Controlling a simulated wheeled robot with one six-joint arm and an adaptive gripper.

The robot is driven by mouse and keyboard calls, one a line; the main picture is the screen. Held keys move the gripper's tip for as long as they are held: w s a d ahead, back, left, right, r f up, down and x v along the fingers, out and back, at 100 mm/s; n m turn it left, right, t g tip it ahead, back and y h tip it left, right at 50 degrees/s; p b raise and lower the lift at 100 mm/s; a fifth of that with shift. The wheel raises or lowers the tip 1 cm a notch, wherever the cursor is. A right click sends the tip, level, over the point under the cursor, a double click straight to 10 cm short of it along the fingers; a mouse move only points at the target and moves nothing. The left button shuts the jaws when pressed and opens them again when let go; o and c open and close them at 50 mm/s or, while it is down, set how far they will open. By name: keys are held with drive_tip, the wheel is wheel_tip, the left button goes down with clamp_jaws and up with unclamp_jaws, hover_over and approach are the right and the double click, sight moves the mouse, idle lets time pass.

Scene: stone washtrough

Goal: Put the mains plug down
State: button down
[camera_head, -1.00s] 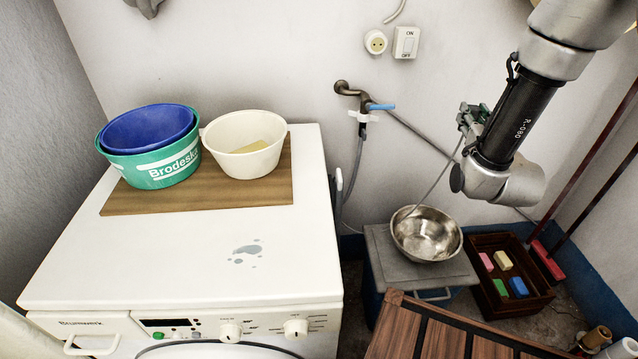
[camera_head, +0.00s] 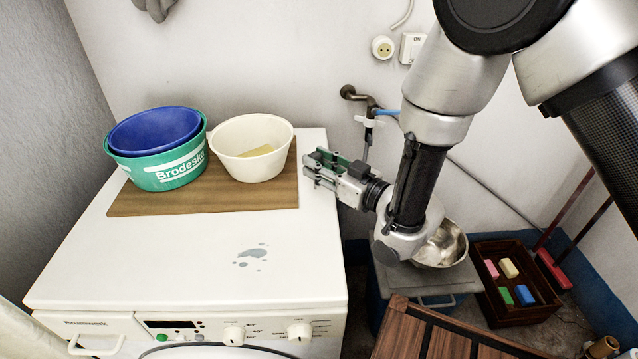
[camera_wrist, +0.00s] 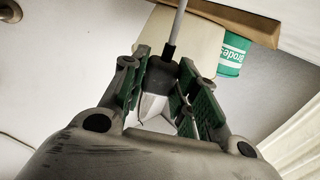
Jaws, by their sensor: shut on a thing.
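In the wrist view the dark mains plug (camera_wrist: 158,76) sits between my gripper's green-padded fingers (camera_wrist: 170,95), with its grey cable running up out of the picture. My gripper is shut on it. In the head view my gripper (camera_head: 320,170) points left, at the right edge of the washing machine's white top (camera_head: 180,265), just right of the wooden board (camera_head: 230,195). The plug itself cannot be made out in the head view.
A white bowl (camera_head: 235,165) with something yellowish inside and a green tub (camera_head: 165,170) holding a blue basin (camera_head: 155,132) stand on the board. A wall socket (camera_head: 382,47) is behind. A metal bowl (camera_head: 447,245) is partly hidden by my arm.

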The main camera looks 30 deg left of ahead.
sight(321, 193)
drive_tip(key=shift+f, duration=2.55)
drive_tip(key=shift+f, duration=0.1)
drive_tip(key=shift+f, duration=0.15)
drive_tip(key=shift+s+d+f, duration=0.1)
drive_tip(key=shift+d+f, duration=0.1)
drive_tip(key=shift+f, duration=0.25)
drive_tip(key=c, duration=1.1)
unclamp_jaws()
drive_tip(key=shift+f, duration=0.1)
drive_tip(key=r+v, duration=0.1)
drive_tip(key=v, duration=1)
drive_tip(key=shift+d+r, duration=0.35)
